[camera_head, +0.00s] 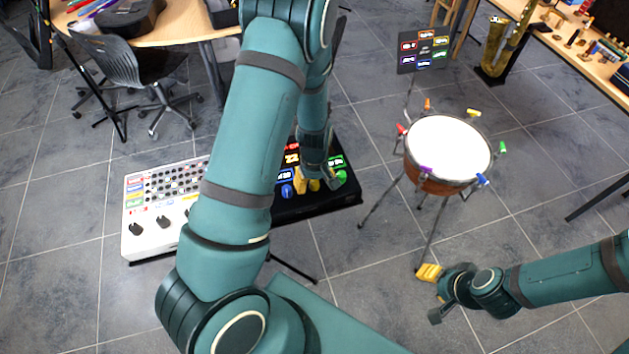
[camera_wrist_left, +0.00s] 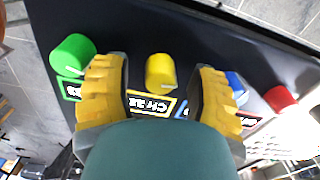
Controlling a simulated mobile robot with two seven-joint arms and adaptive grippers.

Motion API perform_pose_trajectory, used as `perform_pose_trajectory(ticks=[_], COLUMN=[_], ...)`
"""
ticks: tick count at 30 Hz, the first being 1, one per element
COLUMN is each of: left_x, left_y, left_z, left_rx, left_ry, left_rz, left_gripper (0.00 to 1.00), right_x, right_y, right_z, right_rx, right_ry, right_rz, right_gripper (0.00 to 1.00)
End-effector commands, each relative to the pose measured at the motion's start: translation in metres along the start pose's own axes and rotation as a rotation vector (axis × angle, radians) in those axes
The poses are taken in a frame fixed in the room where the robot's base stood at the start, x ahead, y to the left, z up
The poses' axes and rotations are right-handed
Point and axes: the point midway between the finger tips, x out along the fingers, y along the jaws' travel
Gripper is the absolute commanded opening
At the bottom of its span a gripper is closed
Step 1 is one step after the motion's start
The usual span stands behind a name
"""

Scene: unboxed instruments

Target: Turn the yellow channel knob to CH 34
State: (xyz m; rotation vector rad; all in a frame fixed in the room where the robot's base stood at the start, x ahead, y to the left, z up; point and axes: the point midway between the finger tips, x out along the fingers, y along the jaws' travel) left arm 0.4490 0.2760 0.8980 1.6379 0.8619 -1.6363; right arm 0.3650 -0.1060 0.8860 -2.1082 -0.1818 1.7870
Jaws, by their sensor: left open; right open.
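The yellow channel knob (camera_wrist_left: 160,72) stands on a black panel (camera_wrist_left: 130,22) in the left wrist view. The label beside it reads CH and a number that I cannot read for sure. My left gripper (camera_wrist_left: 157,76) is open, with one yellow finger on each side of the knob and visible gaps between. In the head view, the left gripper (camera_head: 315,183) is over the front of the black panel (camera_head: 318,203), and my arm hides part of the panel. My right gripper (camera_head: 433,289) is open and empty, low over the floor at the right.
A green knob (camera_wrist_left: 72,54), a blue knob (camera_wrist_left: 236,88) and a red knob (camera_wrist_left: 280,98) stand in the same row. A white mixer (camera_head: 150,215) lies to the left. A drum (camera_head: 448,148) on a stand is to the right, with clear floor (camera_head: 340,250) in front.

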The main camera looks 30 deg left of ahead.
Motion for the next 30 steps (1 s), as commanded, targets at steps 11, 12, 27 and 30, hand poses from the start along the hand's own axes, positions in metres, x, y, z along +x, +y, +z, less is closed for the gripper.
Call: perform_pose_trajectory(ticks=[11, 12, 27, 30], left_x=[-0.0003, -0.0003, 0.0002, 0.0003], left_y=[0.0, 0.0, -0.0001, 0.0], left_z=[0.0001, 0.0001, 0.0002, 0.0001], left_rx=[0.0, 0.0, 0.136, 0.214], left_ry=[0.0, 0.0, -0.001, -0.001], left_rz=[0.0, 0.0, 0.0, 0.001], left_gripper=[0.0, 0.0, 0.0, 0.0], right_x=[0.0, 0.0, 0.0039, 0.0061], right_y=[0.0, 0.0, 0.0013, 0.0021], right_z=[0.0002, 0.0002, 0.0007, 0.0009], right_rx=[0.0, 0.0, 0.0, 0.0], right_ry=[0.0, 0.0, -0.001, 0.0], right_rz=[0.0, 0.0, 0.001, 0.001], right_gripper=[0.47, 0.47, 0.47, 0.47])
